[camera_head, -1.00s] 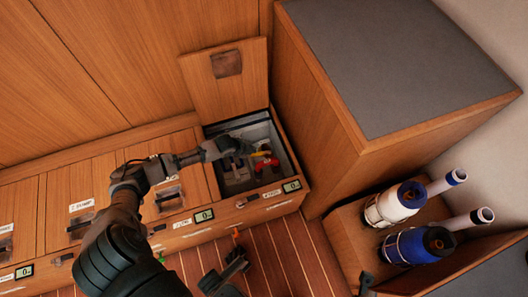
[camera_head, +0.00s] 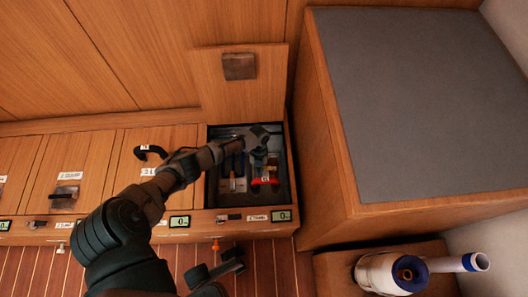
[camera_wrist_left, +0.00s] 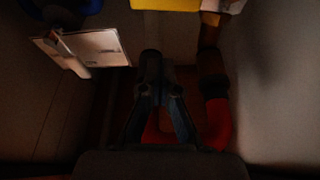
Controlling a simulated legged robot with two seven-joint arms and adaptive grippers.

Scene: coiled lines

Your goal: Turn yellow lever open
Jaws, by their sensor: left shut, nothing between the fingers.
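The open locker (camera_head: 212,192) holds pipe fittings in a dark recess. Red parts (camera_head: 265,183) show inside it in the head view; the yellow lever seen there earlier is now hidden behind my gripper. My left gripper (camera_head: 262,150) reaches down into the locker and is shut and empty. In the left wrist view its fingertips (camera_wrist_left: 151,60) lie just below a yellow piece (camera_wrist_left: 165,5), likely the lever; contact cannot be told. A red curved part (camera_wrist_left: 218,125) lies beside the fingers. What looks like my right gripper (camera_head: 228,262) is low in the head view, its jaws unclear.
The raised wooden lid (camera_head: 240,95) stands behind the opening. A grey-topped cabinet (camera_head: 420,100) walls the right side. A pale tag (camera_wrist_left: 85,48) stands left of the fingers. Locker walls are close around the gripper.

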